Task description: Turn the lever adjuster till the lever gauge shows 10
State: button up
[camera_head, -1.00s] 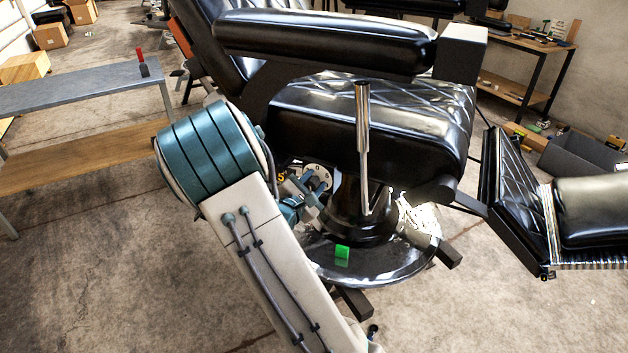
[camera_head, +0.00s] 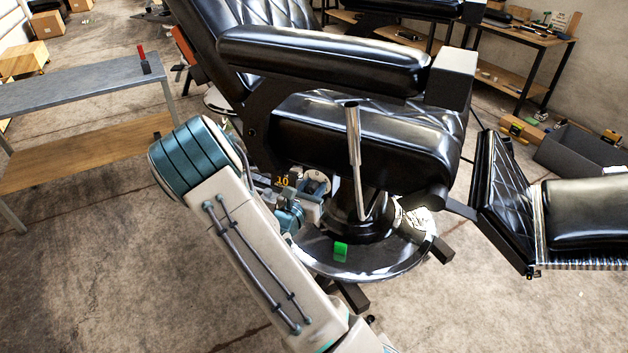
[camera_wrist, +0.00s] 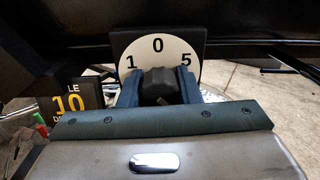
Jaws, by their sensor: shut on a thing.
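The lever adjuster is a dark knob (camera_wrist: 158,82) in front of a white round dial (camera_wrist: 130,50) with black marks "1", "0" and "5" in view. My gripper (camera_wrist: 158,90) is shut on the knob, one finger on each side. Left of it in the wrist view is a black gauge block (camera_wrist: 88,92) with a yellow "10"; its white lettering is partly cut off. In the head view the yellow "10" on the gauge (camera_head: 283,181) also shows, beside the dial (camera_head: 317,179), under the chair seat. The chrome lever (camera_head: 355,160) stands nearly upright on the chair's side.
The black barber chair seat (camera_head: 365,130) and armrest (camera_head: 325,58) overhang the knob. A green block (camera_head: 341,250) is on the round chair base (camera_head: 385,262). A grey-topped table (camera_head: 80,85) stands left. Floor (camera_head: 110,270) at the lower left is clear.

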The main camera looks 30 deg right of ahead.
jog(key=shift+n+p, duration=0.35)
jog(key=shift+n, duration=0.15)
jog(key=o, duration=1)
jog(key=shift+c, duration=0.2)
jog(key=v, duration=1.3)
jog(key=shift+s+a, duration=0.25)
jog(key=shift+a, duration=0.05)
